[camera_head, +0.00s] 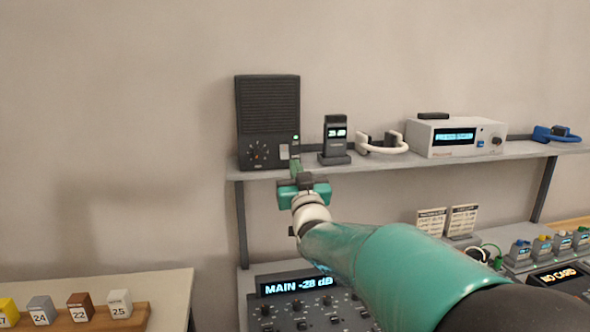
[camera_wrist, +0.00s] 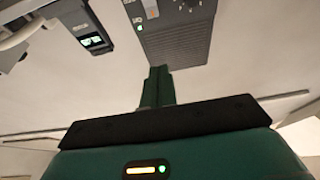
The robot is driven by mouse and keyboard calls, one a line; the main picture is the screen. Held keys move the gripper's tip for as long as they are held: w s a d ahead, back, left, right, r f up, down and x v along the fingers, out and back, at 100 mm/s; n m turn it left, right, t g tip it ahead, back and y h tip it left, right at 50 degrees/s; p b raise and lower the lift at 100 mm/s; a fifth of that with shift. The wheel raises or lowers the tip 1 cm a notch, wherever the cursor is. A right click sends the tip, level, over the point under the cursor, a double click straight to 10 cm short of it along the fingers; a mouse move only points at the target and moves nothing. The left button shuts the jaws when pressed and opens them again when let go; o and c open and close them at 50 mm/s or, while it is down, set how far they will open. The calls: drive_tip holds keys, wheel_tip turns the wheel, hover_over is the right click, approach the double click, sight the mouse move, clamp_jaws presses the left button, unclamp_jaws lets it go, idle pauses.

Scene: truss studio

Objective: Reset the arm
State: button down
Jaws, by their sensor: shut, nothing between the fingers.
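My gripper (camera_head: 296,168) is at the end of my teal and white arm, raised to the height of the shelf. Its fingers are shut with nothing between them and point at the lower right part of a dark speaker box (camera_head: 267,115). In the wrist view my gripper (camera_wrist: 158,72) is in the middle, its fingertips close to the edge of the speaker box (camera_wrist: 175,30). I cannot tell whether they touch it. The box has a grille, a dial, a pale switch and a small green light.
The shelf (camera_head: 365,165) also carries a small display unit (camera_head: 335,140), headphones (camera_head: 382,143) and a white device (camera_head: 455,137). Below are a mixing console (camera_head: 300,312) and a "NO CARD" unit (camera_head: 558,275). Numbered blocks stand in a wooden rack (camera_head: 135,318) at lower left.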

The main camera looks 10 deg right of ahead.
drive_tip(key=s+f+g, duration=0.5)
drive_tip(key=s+f, duration=0.1)
drive_tip(key=s, duration=0.6)
drive_tip(key=s+f+g, duration=0.6)
drive_tip(key=s+f, duration=0.1)
drive_tip(key=s, duration=0.5)
drive_tip(key=s+f+g, duration=0.5)
drive_tip(key=s+f, duration=0.2)
drive_tip(key=s, duration=0.5)
drive_tip(key=shift+s+d+f, duration=0.15)
drive_tip(key=shift+s+f, duration=0.05)
drive_tip(key=shift+s, duration=0.15)
